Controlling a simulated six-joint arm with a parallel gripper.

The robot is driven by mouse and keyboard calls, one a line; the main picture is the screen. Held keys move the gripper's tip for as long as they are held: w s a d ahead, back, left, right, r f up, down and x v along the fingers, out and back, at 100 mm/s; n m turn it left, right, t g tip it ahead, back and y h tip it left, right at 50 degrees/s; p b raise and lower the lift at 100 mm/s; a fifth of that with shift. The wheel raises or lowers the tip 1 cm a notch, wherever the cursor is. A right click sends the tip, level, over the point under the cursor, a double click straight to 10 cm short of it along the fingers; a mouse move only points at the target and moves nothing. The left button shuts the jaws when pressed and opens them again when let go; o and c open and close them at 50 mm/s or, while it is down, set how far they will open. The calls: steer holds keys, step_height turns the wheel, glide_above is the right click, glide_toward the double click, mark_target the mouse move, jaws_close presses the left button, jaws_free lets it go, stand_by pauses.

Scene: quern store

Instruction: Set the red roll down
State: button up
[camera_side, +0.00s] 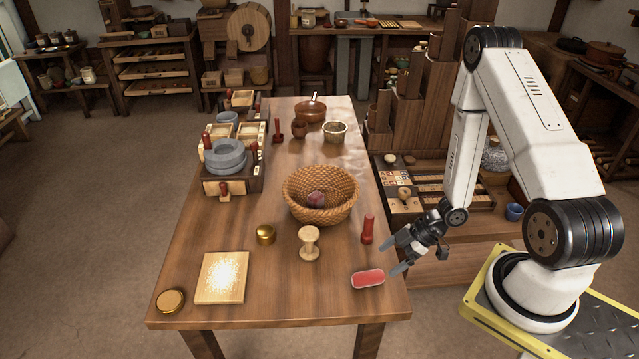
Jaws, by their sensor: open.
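A red roll (368,279) with a paler rim lies flat on the wooden table (280,294) near its front right corner. My gripper (391,258) is open and empty just above and to the right of it, at the table's right edge. The fingers point left and down, and the lower fingertip is close to the roll's right end. I cannot tell whether it touches. A red upright peg-like piece (367,230) stands on the table just behind my gripper.
A wooden spool (309,243), a brass pot (265,234) and a wicker basket (320,196) with a round fruit stand left of and behind the roll. A pale board (222,278) and a brass lid (171,301) lie at front left. The front middle is clear.

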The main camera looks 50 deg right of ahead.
mark_target(372, 274)
steer(key=shift+s+a+f, duration=0.1)
steer(key=shift+s+a, duration=0.05)
steer(key=shift+a+f, duration=0.1)
steer(key=shift+x, duration=1.15)
steer(key=shift+x, duration=2.6)
steer(key=shift+c, duration=0.2)
jaws_close()
